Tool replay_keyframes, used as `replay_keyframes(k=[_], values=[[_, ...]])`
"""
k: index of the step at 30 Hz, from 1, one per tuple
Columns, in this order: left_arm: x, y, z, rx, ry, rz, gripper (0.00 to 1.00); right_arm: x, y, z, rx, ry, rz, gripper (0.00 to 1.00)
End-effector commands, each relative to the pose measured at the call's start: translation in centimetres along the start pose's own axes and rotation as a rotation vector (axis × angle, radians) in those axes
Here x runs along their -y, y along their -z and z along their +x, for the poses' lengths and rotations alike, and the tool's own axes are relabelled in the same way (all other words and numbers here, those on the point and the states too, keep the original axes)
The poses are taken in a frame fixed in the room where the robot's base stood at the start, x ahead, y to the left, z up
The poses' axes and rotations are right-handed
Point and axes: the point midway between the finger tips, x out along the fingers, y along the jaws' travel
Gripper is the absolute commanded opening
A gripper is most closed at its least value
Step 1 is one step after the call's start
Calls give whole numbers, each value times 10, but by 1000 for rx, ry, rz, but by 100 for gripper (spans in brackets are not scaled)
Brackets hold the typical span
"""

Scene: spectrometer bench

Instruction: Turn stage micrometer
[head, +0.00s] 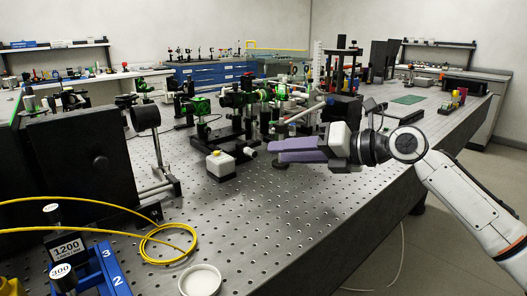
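My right gripper (272,152) comes in from the right, with two purple fingers pointing left over the optical table. The fingers overlap from this angle, so I cannot tell how far apart they are or whether anything is between them. Just left of the fingertips, a dark stage (235,140) stands under green-lit optics, with a small pale cylinder like a micrometer thimble (250,152) on its side. I see a narrow space between thimble and fingertips; contact in depth is unclear. A black round part (281,164) sits below the fingers, partly covered. My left gripper is out of view.
A white block with a yellow top (220,164) stands in front of the stage. A large black panel (85,165) fills the left. A yellow fibre (168,243), a white dish (201,279) and a blue holder (98,268) lie in front. The table's front right is clear.

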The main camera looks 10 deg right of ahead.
Motion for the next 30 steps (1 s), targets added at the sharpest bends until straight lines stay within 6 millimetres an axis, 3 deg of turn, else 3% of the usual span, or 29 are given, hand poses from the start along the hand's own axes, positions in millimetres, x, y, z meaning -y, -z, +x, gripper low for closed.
replay_keyframes(k=[3,9,22,28,30], values=[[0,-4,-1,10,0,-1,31,-1,0,24,-1,0,1,33],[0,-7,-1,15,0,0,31,0,0,53,0,0,0,33],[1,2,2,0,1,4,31,1,0,65,0,2,0,33],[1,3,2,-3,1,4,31,1,0,65,0,2,0,1],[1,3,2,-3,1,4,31,1,0,65,0,2,0,0]])
